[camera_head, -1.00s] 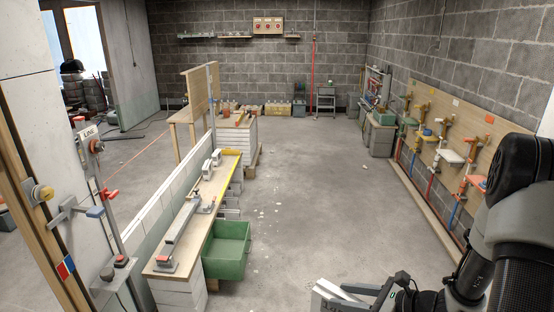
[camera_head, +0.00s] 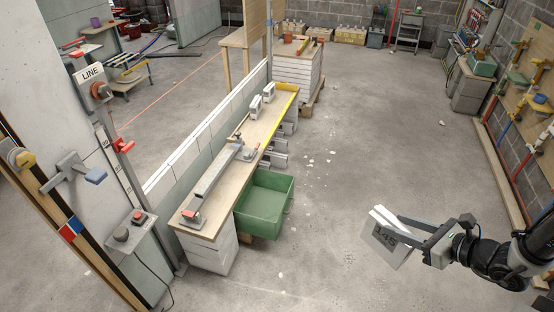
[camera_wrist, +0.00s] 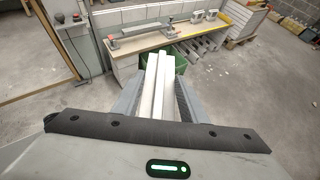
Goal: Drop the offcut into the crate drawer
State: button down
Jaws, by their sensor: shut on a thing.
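The offcut (camera_head: 378,229) is a short white piece. My gripper (camera_head: 402,235) is shut on it and holds it above the open floor. In the wrist view the offcut (camera_wrist: 155,88) shows as white lengths between the two fingers, pointing toward the bench. The crate drawer (camera_head: 264,203) is a green open-topped box pulled out from under the wooden bench. It lies to the left of my gripper, with a clear gap between. In the wrist view the crate drawer (camera_wrist: 181,66) shows just past the offcut, which partly hides it.
The long bench (camera_head: 222,190) carries a grey rail fixture, clamps and a yellow strip. A post marked LINE (camera_head: 91,75) and a control box (camera_head: 131,231) stand at the left. The floor between drawer and gripper is clear. A pipe board (camera_head: 535,85) is on the right wall.

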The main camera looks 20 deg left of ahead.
aim_at(265, 214)
jog(key=i+l+u, duration=0.1)
jog(key=i+u, duration=0.15)
jog(key=i, duration=0.3)
jog(key=i+l+u, duration=0.25)
jog(key=i, duration=0.3)
jog(key=i+u, duration=0.4)
jog(key=i, duration=0.15)
jog(key=i+l+u, duration=0.25)
jog(key=i+u, duration=0.15)
jog(key=i, duration=0.1)
